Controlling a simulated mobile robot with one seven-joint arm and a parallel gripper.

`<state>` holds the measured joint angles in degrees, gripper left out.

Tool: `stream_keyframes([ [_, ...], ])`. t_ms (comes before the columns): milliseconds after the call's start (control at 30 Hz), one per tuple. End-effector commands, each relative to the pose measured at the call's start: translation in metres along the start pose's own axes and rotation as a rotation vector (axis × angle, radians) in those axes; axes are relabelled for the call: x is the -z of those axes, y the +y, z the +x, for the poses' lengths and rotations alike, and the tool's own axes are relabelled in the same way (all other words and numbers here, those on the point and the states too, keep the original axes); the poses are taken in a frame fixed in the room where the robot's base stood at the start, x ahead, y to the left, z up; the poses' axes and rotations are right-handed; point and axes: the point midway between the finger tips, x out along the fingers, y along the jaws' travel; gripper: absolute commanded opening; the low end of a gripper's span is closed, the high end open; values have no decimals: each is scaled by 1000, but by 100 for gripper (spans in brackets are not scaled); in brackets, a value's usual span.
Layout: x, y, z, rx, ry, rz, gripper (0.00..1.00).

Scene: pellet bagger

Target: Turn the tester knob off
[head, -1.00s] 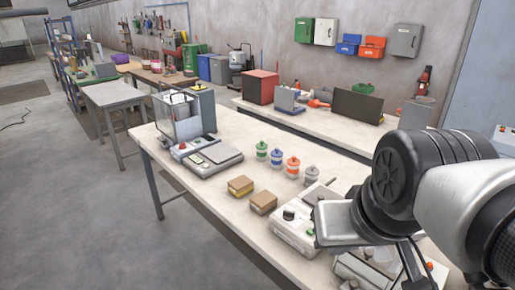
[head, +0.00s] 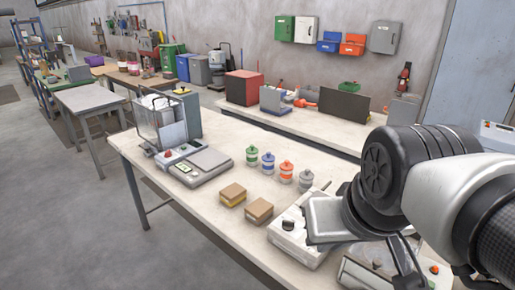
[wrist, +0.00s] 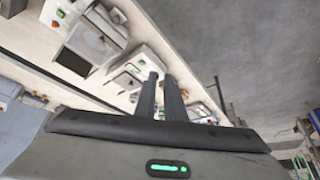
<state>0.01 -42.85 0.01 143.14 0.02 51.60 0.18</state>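A white box-shaped device with a black knob (head: 288,225) stands on the near bench in the head view, partly hidden by my arm. Another pale device with an orange-red button (head: 434,269) is at the bottom right, mostly behind my arm. I cannot tell for sure which is the tester, nor how its knob is set. In the wrist view my gripper (wrist: 161,78) has two dark fingers close together with a narrow gap and nothing held. Benchtop devices lie beyond the fingertips, apart from them as far as I can see.
A scale (head: 199,166) beside a clear-walled machine (head: 158,120) stands left on the bench. A back bench holds a red box (head: 243,88). The floor (head: 90,235) is open at left.

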Motion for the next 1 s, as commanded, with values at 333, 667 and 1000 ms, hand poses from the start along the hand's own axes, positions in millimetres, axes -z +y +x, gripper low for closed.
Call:
stream_keyframes([
  [333,95,0,17,11,-145,487,28],
  [667,211,3,121,-158,-319,1210,28],
  [1000,254,-3,246,-408,-350,1717,28],
])
